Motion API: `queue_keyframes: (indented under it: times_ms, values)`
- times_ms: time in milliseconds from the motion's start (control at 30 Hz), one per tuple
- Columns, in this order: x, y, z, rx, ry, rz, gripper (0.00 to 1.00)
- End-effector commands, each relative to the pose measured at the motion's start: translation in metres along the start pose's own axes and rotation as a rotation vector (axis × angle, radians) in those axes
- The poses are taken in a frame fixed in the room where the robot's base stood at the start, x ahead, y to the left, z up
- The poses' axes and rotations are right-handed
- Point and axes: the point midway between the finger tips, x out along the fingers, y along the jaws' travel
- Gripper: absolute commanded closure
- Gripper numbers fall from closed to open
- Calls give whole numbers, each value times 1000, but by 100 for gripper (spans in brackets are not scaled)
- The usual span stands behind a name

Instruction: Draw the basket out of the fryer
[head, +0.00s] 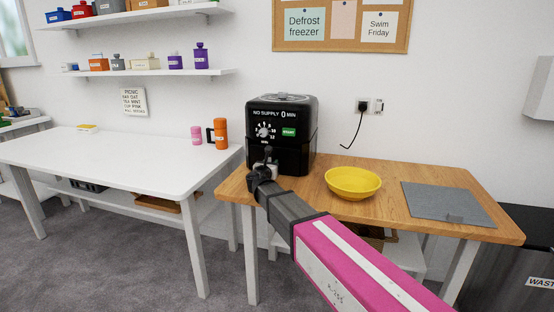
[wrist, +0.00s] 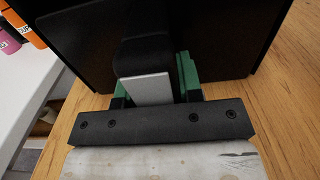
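The black fryer (head: 283,132) stands on the wooden table, its front panel reading "NO SUPPLY 0 MIN" above a dial and a green button. The basket's front shows as the dark lower part (head: 294,160) of the fryer and appears pushed in. My gripper (head: 268,160) is at the fryer's front. In the wrist view the basket's black handle (wrist: 143,55), with a pale grey end face, lies between the green fingers of my gripper (wrist: 152,88). The left finger is mostly hidden by the handle. Whether both fingers press on it cannot be told.
A yellow bowl (head: 353,184) and a grey mat (head: 448,204) are on the wooden table (head: 400,174), right of the fryer. The floor in front is clear.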

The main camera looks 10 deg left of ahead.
Motion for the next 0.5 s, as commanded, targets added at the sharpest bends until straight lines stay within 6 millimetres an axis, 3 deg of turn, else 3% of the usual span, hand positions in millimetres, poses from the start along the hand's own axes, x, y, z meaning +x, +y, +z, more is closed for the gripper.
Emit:
queue_keyframes:
  times_ms: [33, 67, 300, 333, 400, 500]
  values:
    - [0, 0, 0, 0, 0, 0, 92]
    - [0, 0, 0, 0, 0, 0, 100]
    - [0, 0, 0, 0, 0, 0, 100]
    - [0, 0, 1, -1, -2, 0, 76]
    - [0, 0, 1, -1, -2, -1, 94]
    - [0, 0, 1, -1, -2, 0, 94]
